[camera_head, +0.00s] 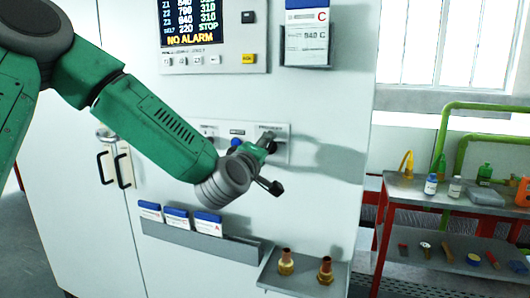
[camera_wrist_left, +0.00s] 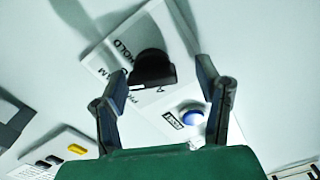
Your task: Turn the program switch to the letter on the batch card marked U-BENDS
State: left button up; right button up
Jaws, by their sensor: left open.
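The program switch, a black knob (camera_wrist_left: 153,68) on a white lettered plate, shows in the left wrist view. My left gripper (camera_wrist_left: 163,72) is open, with one finger on each side of the knob; I cannot tell whether they touch it. In the head view my left gripper (camera_head: 271,164) is at the switch panel (camera_head: 282,144) and hides the knob. Three blue-topped batch cards (camera_head: 150,211), (camera_head: 177,218), (camera_head: 208,224) stand in a grey rail on the cabinet; their words are too small to read. My right gripper is not in view.
A blue button (camera_wrist_left: 193,115) sits beside the knob; it shows in the head view (camera_head: 236,142). A display (camera_head: 194,22) and a card marked C (camera_head: 307,35) are above. Brass fittings (camera_head: 286,262) stand on a small shelf below. A red bench (camera_head: 400,186) with bottles is right.

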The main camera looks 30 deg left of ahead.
pick_arm(q)
jog(key=v, duration=0.7)
jog(key=shift+s+f, duration=0.15)
dwell(0.3)
